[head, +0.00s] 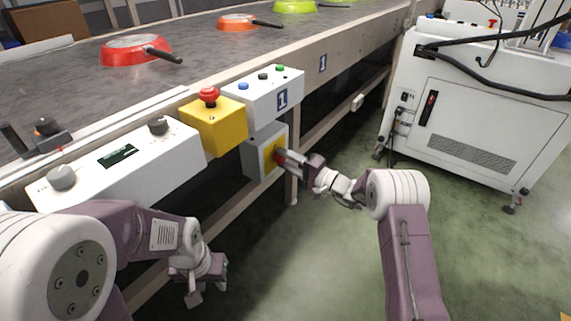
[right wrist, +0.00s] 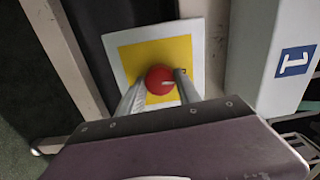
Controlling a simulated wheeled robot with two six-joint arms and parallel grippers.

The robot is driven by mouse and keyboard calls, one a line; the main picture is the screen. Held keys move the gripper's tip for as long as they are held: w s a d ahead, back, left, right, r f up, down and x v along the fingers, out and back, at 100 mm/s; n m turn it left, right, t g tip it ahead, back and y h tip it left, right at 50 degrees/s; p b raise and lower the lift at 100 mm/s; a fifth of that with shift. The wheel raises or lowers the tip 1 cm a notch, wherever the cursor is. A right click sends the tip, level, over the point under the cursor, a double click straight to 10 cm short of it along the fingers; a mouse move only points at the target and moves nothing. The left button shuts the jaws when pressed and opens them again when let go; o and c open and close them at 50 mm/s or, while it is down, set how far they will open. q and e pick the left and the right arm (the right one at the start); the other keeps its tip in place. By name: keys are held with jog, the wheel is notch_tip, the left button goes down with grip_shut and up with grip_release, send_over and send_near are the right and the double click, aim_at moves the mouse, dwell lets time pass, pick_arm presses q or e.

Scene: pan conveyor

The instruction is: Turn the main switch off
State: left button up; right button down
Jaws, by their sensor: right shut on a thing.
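The main switch is a round red knob (right wrist: 158,77) on a yellow square plate (right wrist: 128,61), fixed to the front of a light grey box (head: 252,160) below the conveyor edge. A short pale mark shows on the knob, pointing roughly sideways in the right wrist view. My right gripper (head: 284,158) is at the switch, with one finger on each side of the knob, shut on it. In the head view its fingers hide most of the knob. My left gripper (head: 205,283) hangs low and away from the switch; its finger gap is unclear.
Above the switch are a yellow box with a red button (head: 208,96) and a white button box (head: 264,92). A white control panel (head: 125,160) lies left. Pans (head: 135,50) sit on the conveyor belt (head: 190,65). A white machine cabinet (head: 470,110) stands right, with open floor before it.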

dwell(0.3)
jog(key=c, duration=0.9)
grip_release()
jog(key=shift+o, duration=0.2)
jog(key=p+v, duration=0.4)
jog(key=v, duration=0.5)
